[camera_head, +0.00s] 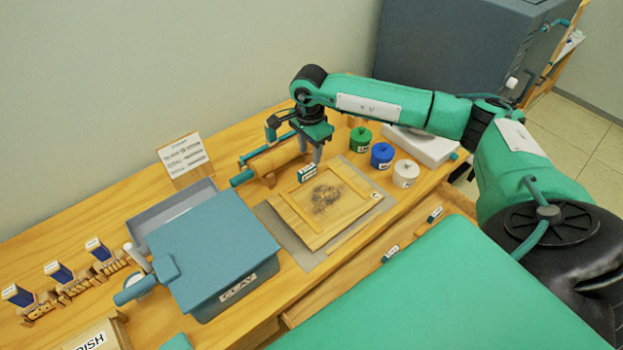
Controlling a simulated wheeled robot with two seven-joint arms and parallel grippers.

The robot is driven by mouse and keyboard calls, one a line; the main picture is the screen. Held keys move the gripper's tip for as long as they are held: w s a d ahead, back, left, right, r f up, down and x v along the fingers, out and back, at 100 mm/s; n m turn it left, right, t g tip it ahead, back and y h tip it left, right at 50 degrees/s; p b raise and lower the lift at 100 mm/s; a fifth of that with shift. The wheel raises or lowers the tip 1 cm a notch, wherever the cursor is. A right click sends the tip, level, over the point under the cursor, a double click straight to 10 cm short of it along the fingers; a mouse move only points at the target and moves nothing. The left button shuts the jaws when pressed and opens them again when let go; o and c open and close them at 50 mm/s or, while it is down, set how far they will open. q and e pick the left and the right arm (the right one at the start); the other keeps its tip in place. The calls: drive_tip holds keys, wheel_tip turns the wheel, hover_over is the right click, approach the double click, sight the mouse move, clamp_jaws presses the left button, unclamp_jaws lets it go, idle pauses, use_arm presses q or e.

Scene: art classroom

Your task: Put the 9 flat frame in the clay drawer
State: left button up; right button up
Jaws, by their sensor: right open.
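A flat wooden frame (298,224) with a dark smudge in its middle lies on a grey mat (318,262) on the table. A small round mark sits at its right corner; I cannot read a 9 on it. A blue lidded box (215,240) with a CLAY label stands left of the frame. Drawer fronts (345,283) with small labels run under the table's front edge; their words are too small to read. My right gripper (311,152) is open and empty, pointing down above the table just behind the frame. My left gripper is not in view.
A wooden rolling pin (272,162) with teal handles lies behind the frame. Green (361,138), blue (382,155) and white (405,173) jars stand to its right. Several stamps and a sign (184,158) are at left.

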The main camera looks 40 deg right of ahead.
sight(307, 168)
wheel_tip(307, 168, down, 3)
drive_tip(key=shift+a+r, duration=0.1)
drive_tip(key=f, duration=0.1)
drive_tip(key=f+p, duration=0.1)
drive_tip(key=f, duration=0.1)
drive_tip(key=f+p, duration=0.1)
drive_tip(key=f, duration=0.1)
drive_tip(key=shift+w+a, duration=0.25)
drive_tip(key=shift+f, duration=0.2)
clamp_jaws()
